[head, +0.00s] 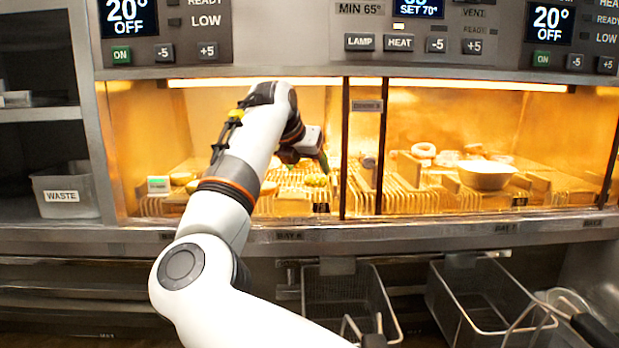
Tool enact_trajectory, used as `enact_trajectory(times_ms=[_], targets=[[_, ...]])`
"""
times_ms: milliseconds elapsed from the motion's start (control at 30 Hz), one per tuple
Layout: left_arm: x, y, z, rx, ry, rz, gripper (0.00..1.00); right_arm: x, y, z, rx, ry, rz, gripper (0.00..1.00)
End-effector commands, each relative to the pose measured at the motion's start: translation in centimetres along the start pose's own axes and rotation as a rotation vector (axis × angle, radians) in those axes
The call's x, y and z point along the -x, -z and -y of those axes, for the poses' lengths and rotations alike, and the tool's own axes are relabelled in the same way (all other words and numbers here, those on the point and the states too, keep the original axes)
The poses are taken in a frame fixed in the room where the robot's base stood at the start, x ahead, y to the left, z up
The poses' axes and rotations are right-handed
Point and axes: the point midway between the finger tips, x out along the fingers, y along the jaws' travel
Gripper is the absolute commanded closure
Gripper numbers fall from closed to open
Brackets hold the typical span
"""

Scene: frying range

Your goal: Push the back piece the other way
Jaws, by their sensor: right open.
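My right arm reaches into the left part of the lit warming cabinet. My right gripper (322,164) is open, low over the slatted rack, with its fingers partly hidden by its own body. A yellow-green piece (316,180) lies on the rack just below and in front of the fingertips; I cannot tell if they touch. Another golden piece (267,188) lies to its left, partly behind my arm. Further left are a round piece (181,178) and a paler one beside it. Which piece is the back one is not clear, since my arm covers part of the rack. My left gripper is out of view.
Dark upright dividers (345,150) stand close to the right of my gripper. Beyond them are a bowl (487,174) and several ring-shaped pieces (424,150). The control panel overhangs the opening. Fry baskets (345,290) hang below.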

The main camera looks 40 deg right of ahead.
Motion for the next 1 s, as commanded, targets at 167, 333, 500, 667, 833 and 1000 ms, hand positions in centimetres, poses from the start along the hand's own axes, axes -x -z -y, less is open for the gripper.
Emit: enact_trajectory(times_ms=[167,333,500,667,833,1000], targets=[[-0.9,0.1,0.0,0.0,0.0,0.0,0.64,3.8,-0.1,0.3,0.002,0.006,-0.004,0.29],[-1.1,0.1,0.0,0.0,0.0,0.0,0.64,6.1,-0.1,0.5,0.005,0.005,-0.003,0.29],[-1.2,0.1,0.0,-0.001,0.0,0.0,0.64,7.0,0.0,0.5,0.005,0.005,-0.003,0.29],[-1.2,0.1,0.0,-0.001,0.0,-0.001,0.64,7.0,0.0,0.5,0.006,0.005,-0.003,0.29],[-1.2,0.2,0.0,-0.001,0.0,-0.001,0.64,7.0,0.0,0.5,0.006,0.005,-0.003,0.29],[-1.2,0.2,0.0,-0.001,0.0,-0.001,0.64,7.0,0.0,0.5,0.006,0.005,-0.003,0.29]])
